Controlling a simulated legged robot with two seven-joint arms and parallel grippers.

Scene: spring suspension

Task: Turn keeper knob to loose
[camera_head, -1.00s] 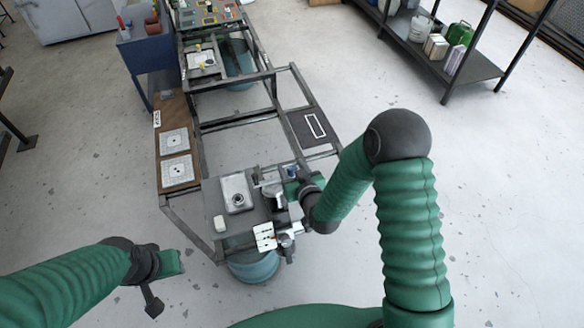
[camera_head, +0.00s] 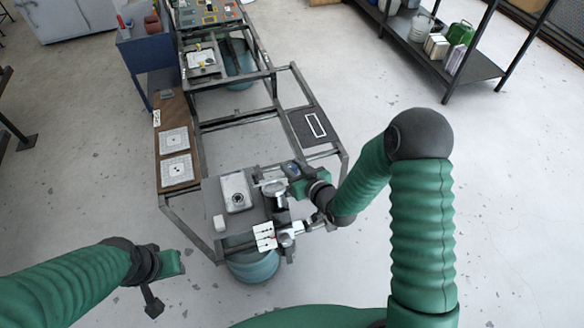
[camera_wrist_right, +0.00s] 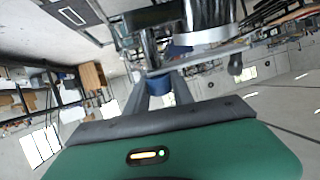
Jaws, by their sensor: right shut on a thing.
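My right gripper (camera_head: 284,186) is at the right side of the metal fixture on the near end of the bench frame. In the right wrist view its two grey fingers (camera_wrist_right: 158,92) are shut on a small blue knob (camera_wrist_right: 158,90), below a shiny metal cylinder (camera_wrist_right: 207,22). I cannot read a loose mark or the knob's turn angle. The fixture (camera_head: 275,188) has silver cylinders and a white marked card (camera_head: 264,236) at its front. My left gripper (camera_head: 160,280) hangs away from the bench at lower left; its finger gap is unclear.
A grey tray-like block (camera_head: 236,192) and a small white block (camera_head: 219,223) sit left of the fixture. A brown board with white squares (camera_head: 176,150) runs along the frame's left side. A dark shelf (camera_head: 450,65) stands far right. The floor between is clear.

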